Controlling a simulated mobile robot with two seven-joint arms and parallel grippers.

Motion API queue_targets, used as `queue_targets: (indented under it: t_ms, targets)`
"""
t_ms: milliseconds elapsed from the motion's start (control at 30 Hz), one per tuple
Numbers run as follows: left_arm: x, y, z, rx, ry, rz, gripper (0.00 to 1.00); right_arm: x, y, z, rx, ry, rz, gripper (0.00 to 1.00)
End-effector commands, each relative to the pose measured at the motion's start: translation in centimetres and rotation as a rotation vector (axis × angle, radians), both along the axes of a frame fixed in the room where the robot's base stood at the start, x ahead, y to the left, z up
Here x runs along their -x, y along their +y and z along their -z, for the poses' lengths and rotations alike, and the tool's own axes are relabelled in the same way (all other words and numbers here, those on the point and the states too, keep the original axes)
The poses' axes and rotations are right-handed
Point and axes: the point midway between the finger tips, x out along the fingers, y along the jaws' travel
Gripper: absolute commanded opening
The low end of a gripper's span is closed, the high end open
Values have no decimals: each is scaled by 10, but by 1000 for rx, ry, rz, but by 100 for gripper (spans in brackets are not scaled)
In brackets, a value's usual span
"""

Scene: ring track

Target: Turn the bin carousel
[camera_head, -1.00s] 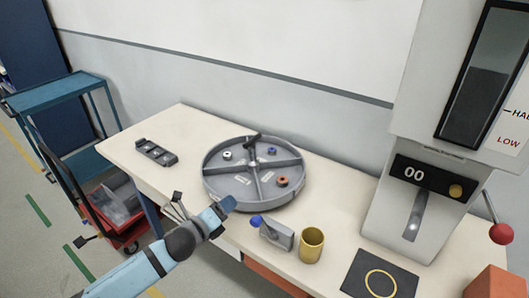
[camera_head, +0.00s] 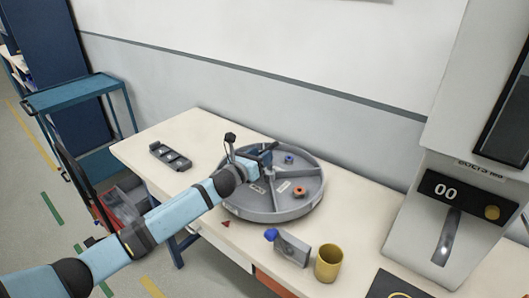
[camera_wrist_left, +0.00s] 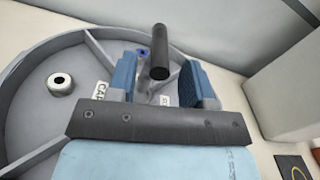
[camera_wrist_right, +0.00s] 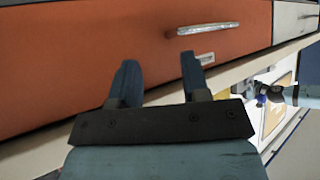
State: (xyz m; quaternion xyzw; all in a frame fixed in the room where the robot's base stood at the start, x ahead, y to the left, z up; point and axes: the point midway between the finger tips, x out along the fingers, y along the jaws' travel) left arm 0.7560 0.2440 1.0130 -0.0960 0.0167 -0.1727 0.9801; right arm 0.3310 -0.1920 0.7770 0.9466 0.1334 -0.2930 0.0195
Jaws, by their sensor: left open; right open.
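The round grey bin carousel (camera_head: 268,214) lies on the bench, split by ribs into compartments. A blue nut (camera_head: 289,159) and an orange nut (camera_head: 299,191) sit in separate compartments. A white nut (camera_wrist_left: 60,84) shows in the left wrist view. A dark upright handle (camera_wrist_left: 159,50) stands above the carousel. My left gripper (camera_wrist_left: 158,78) is over the carousel, open, with the handle showing between its fingers; contact cannot be told. The arm hides part of the carousel in the head view. My right gripper (camera_wrist_right: 158,64) is open and empty, facing an orange drawer front (camera_wrist_right: 90,45).
A black tray (camera_head: 170,156) lies left on the bench. A grey block with a blue knob (camera_head: 291,248) and a yellow cup (camera_head: 328,263) stand right of the carousel. A machine (camera_head: 450,215) showing 00 stands further right. A blue cart (camera_head: 75,95) is at left.

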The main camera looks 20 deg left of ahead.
Motion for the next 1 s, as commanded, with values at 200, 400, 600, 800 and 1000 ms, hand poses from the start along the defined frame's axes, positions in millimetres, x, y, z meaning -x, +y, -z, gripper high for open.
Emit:
queue_targets:
  t_ms: [200, 400, 600, 800, 1000]
  targets:
    - [-19, -7, 0, 1, 1, -1, 46, 0, 0, 0, 1, -1, -1, 43]
    - [-21, -8, 1, 1, 1, 0, 46, 0, 0, 0, 1, -1, -1, 43]
    - [-21, -8, 1, 1, 1, 0, 28, 0, 0, 0, 1, -1, -2, 43]
    - [-21, -8, 1, 2, 2, 0, 0, 0, 1, 0, 0, -1, -3, 43]
    - [-21, -9, 1, 4, 1, -5, 0, 0, 1, 0, 0, -1, -3, 43]
